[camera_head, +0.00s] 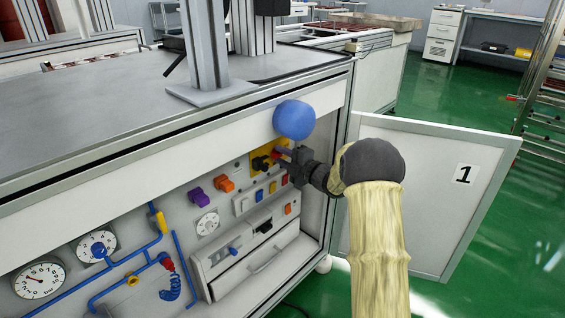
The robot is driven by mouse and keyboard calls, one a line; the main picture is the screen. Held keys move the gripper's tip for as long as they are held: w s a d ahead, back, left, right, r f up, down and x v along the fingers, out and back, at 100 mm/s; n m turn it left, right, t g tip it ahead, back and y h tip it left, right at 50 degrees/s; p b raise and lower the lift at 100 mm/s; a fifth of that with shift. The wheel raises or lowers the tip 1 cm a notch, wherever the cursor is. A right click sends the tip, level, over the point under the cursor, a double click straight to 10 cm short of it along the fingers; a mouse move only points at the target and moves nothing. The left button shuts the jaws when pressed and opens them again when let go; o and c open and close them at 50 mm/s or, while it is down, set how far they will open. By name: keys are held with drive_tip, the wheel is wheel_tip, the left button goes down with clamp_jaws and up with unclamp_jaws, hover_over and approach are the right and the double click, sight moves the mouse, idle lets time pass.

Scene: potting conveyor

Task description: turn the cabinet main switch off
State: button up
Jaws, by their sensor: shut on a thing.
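The main switch has a yellow plate (257,170) and a red handle (278,154). It sits at the upper right of the panel inside the open cabinet (170,170). My gripper (273,157) reaches it from the right and is shut on the red handle. Its dark fingers hide part of the handle and plate, so I cannot read the handle's exact angle. My arm, in a pale yellow sleeve, comes up from the lower right.
The cabinet door (430,190), marked 1, stands open to the right, behind my arm. Orange (225,184) and purple (197,196) connectors, gauges (40,281) and blue pipes (130,258) fill the panel to the left.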

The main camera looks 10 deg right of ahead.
drive_tip(key=shift+f+n+b, duration=0.15)
drive_tip(key=shift+n+b, duration=0.2)
drive_tip(key=shift+n, duration=0.25)
drive_tip(key=o, duration=0.7)
